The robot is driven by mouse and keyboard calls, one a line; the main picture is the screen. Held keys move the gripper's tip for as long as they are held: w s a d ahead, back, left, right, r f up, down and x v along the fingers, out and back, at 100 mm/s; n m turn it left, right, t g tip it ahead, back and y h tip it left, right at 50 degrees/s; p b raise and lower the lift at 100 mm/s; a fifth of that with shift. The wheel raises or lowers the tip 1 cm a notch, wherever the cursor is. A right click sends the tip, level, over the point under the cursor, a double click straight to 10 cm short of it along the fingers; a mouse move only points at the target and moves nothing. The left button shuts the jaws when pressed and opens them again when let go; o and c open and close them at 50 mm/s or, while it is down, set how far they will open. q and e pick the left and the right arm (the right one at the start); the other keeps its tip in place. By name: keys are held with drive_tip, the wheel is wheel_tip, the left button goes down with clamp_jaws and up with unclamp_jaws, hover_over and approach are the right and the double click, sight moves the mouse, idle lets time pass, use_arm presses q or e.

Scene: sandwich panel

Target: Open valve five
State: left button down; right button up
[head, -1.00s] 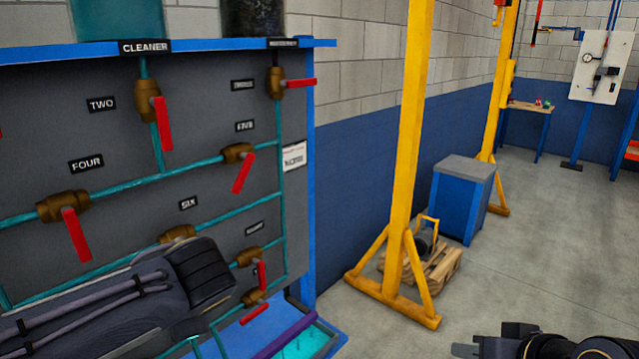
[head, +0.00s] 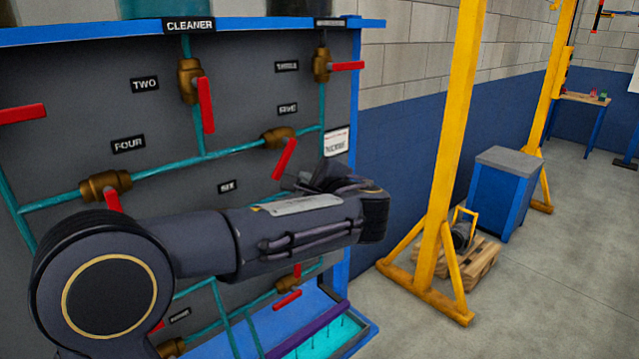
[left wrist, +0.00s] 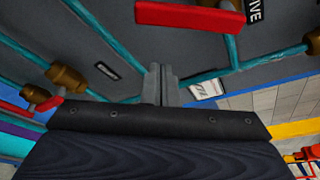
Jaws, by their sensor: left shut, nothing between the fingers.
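Valve five is on the upright panel below the FIVE label (head: 287,108). It has a brass body (head: 278,138) and a red handle (head: 285,158) that hangs down, tilted, across the sloping pipe. In the left wrist view the red handle (left wrist: 190,15) lies across the top, beside the partly cut-off label (left wrist: 256,11). My left gripper (left wrist: 161,85) is shut and empty, apart from the handle and below it in that picture. In the head view my left forearm and wrist cross in front of the panel below valve five, and the fingertips are hard to make out. My right gripper is out of view.
Other red-handled valves surround it, including two (head: 204,105), four (head: 112,200) and one at the upper right (head: 347,66). Valve six is hidden behind my arm. A blue tray (head: 365,330) juts out below. A yellow post (head: 455,130) stands to the right.

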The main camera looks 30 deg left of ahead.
sight(280, 167)
use_arm(q)
drive_tip(key=shift+s+a+r+p, duration=0.25)
drive_tip(key=shift+s+a+r, duration=0.1)
drive_tip(key=shift+s+r, duration=0.3)
drive_tip(key=shift+s+a+r+p, duration=0.3)
drive_tip(key=shift+s+r, duration=0.15)
drive_tip(key=shift+s, duration=0.4)
drive_tip(key=shift+r, duration=0.1)
drive_tip(key=m+p, duration=0.1)
drive_tip(key=p, duration=0.1)
drive_tip(key=s+r+m+g+p, duration=0.1)
drive_tip(key=p, duration=0.2)
drive_tip(key=s+m+g+p, duration=0.1)
drive_tip(key=p, duration=0.2)
drive_tip(key=shift+a+r+m, duration=0.35)
drive_tip(key=shift+a+m, duration=0.05)
drive_tip(key=shift+s+a+r+p, duration=0.15)
drive_tip(key=shift+s+r+p, duration=0.15)
drive_tip(key=shift+s+a+r+p, duration=0.1)
drive_tip(key=shift+s+r+p, duration=0.2)
drive_tip(key=shift+r, duration=0.2)
drive_tip(key=shift+w+r, duration=0.1)
drive_tip(key=shift+r, duration=0.1)
